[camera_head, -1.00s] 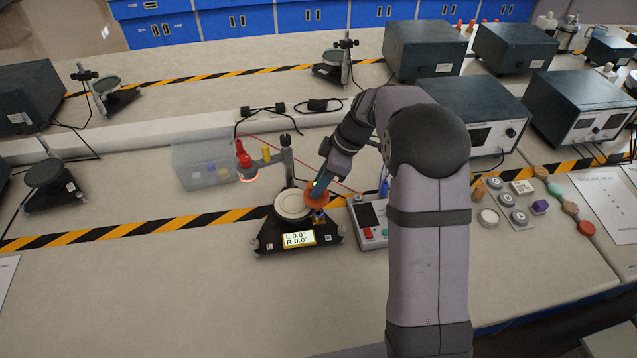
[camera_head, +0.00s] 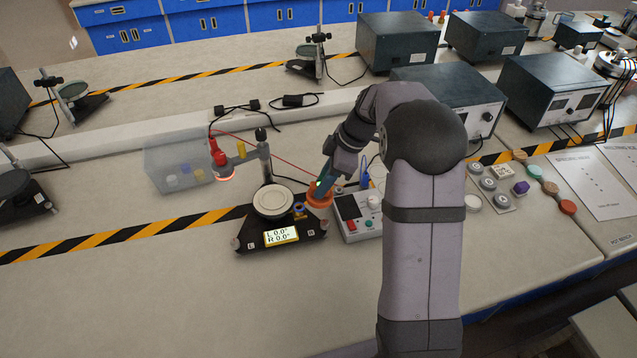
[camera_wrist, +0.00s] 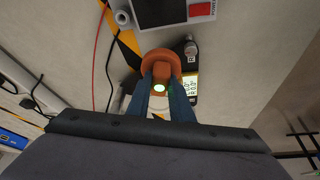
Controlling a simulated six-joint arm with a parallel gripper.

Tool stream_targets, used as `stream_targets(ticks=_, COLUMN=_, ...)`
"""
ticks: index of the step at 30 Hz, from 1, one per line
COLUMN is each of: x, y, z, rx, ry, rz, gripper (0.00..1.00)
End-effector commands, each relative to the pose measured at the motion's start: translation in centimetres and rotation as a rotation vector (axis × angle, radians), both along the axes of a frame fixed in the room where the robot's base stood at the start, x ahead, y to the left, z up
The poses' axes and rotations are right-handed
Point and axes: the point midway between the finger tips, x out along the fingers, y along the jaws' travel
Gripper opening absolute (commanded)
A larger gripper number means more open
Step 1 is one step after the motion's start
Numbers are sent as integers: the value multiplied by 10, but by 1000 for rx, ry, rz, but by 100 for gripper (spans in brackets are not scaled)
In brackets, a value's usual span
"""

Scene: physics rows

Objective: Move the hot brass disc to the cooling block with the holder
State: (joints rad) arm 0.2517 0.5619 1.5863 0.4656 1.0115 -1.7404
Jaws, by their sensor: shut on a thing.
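My gripper (camera_head: 321,188) is shut on an orange flanged piece (camera_head: 319,202), possibly the holder. In the wrist view my gripper (camera_wrist: 165,92) has its blue fingers on either side of the piece's narrow upper part, with the round orange flange (camera_wrist: 160,60) beyond them. The piece is at the right side of the black balance base, close to the grey control box; I cannot tell whether it touches either. A pale round plate (camera_head: 273,201) sits on the base to its left. I cannot surely identify the brass disc or cooling block.
The balance's display (camera_head: 281,236) faces front. The control box (camera_head: 358,218) stands close on the right. A clear bin (camera_head: 178,165) is behind left. A clamp stand (camera_head: 264,155) rises behind the plate. Coloured pieces and grey weights (camera_head: 487,183) lie right. The front bench is clear.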

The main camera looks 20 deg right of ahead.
Motion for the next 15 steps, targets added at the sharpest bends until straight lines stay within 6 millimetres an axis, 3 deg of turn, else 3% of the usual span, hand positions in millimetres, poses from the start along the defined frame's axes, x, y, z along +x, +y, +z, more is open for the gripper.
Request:
stream_targets(ticks=8, x=1, y=0, z=2, rx=1, ry=-3, rz=-1, gripper=0)
stream_targets(ticks=15, x=-2, y=-13, z=2, rx=0, ry=-5, rz=-3, gripper=0)
